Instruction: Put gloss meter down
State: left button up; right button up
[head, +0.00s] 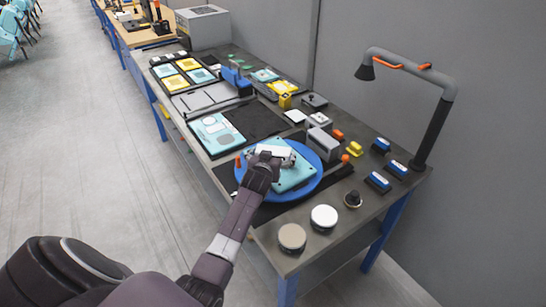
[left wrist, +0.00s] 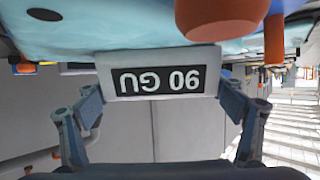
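The gloss meter (head: 274,150) is a small white block over the teal panel (head: 290,177), which lies on a round blue turntable (head: 311,186). In the left wrist view the gloss meter (left wrist: 160,60) shows a dark display reading "90 GU", upside down. My left gripper (head: 267,162) reaches over the panel's near left side. In the left wrist view its fingers (left wrist: 160,103) press on both sides of the meter. The meter is right at the panel's surface; I cannot tell whether it touches. My right gripper is not in view.
A grey box-shaped device (head: 322,144) stands behind the turntable. Orange pegs (head: 345,158) stand around its edge. Two round pucks (head: 292,237) lie at the near end. A lamp (head: 436,120) rises at the right. A teal plate (head: 216,133) lies to the left. The bench (head: 262,232) has little free room.

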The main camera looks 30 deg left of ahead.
pick_arm(q)
jog(key=c, duration=0.5)
jog(key=shift+r, duration=0.1)
jog(key=shift+c, duration=1.1)
jog(key=shift+r, duration=0.1)
